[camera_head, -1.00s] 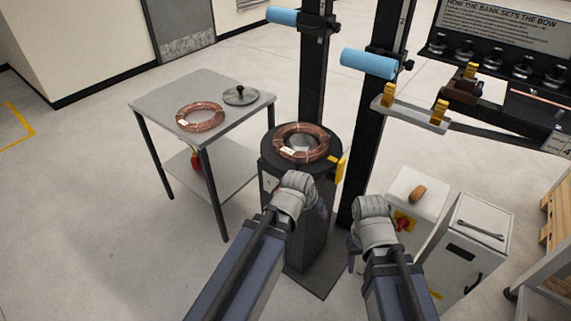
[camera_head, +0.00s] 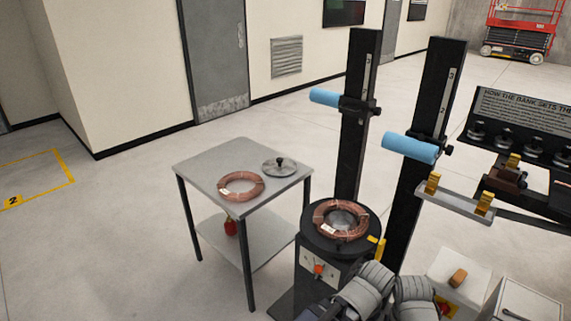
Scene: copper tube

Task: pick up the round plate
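The round plate (camera_head: 279,166) is a grey metal disc with a dark knob on top. It lies flat near the back right corner of the grey side table (camera_head: 210,158). My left arm's end (camera_head: 362,292) and my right arm's end (camera_head: 415,298) are at the bottom of the view, close together, in front of the black stand. Both are well to the right of the plate and nearer to me, and neither touches it. The fingers of both grippers are hidden or cut off, so their opening does not show.
A copper coil (camera_head: 241,185) lies beside the plate on the table. Another copper coil (camera_head: 341,219) sits on the round black stand (camera_head: 312,241) between table and arms. Black posts with blue rollers (camera_head: 410,148) rise behind. The floor left of the table is clear.

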